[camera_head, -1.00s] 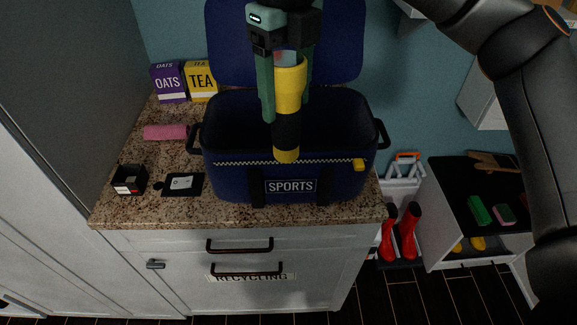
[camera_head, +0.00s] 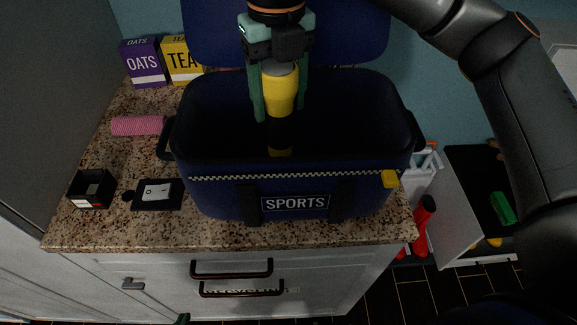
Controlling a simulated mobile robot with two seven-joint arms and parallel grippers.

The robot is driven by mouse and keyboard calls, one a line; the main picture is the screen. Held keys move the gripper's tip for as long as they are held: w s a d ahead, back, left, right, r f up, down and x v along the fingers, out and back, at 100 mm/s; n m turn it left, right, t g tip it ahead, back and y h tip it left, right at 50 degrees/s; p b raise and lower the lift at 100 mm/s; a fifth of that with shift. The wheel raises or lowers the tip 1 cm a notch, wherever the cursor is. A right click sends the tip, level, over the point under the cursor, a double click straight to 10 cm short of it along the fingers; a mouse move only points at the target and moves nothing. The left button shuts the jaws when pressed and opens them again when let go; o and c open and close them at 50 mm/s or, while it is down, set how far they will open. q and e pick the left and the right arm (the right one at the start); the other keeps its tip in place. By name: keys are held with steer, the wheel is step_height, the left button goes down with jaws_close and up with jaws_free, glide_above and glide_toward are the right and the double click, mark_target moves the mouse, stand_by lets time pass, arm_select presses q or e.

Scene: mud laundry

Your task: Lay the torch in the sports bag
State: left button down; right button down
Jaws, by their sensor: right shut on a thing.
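The sports bag (camera_head: 230,195) is dark blue with a "SPORTS" label and stands open on the granite counter, its lid raised at the back. My right gripper (camera_head: 279,108) comes in from the upper right and is shut on the yellow and black torch (camera_head: 280,92). The torch hangs upright, its lower part inside the bag's mouth behind the front rim. The dark interior makes it hard to tell whether the torch touches the bottom. My left gripper is not clearly in view; only a small green tip shows at the bottom edge.
On the counter (camera_head: 95,225), left of the bag, are a pink roll (camera_head: 137,125), a small black box (camera_head: 92,188) and a dark card holder (camera_head: 158,194). An oats box (camera_head: 144,62) and a tea box (camera_head: 182,60) stand behind. Red boots (camera_head: 424,226) are on the floor at right.

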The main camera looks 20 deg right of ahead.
mark_target(281, 143)
steer(key=shift+f, duration=4.8)
steer(key=shift+c, duration=0.6)
jaws_free()
step_height(281, 143, up, 12)
steer(key=shift+r, duration=0.2)
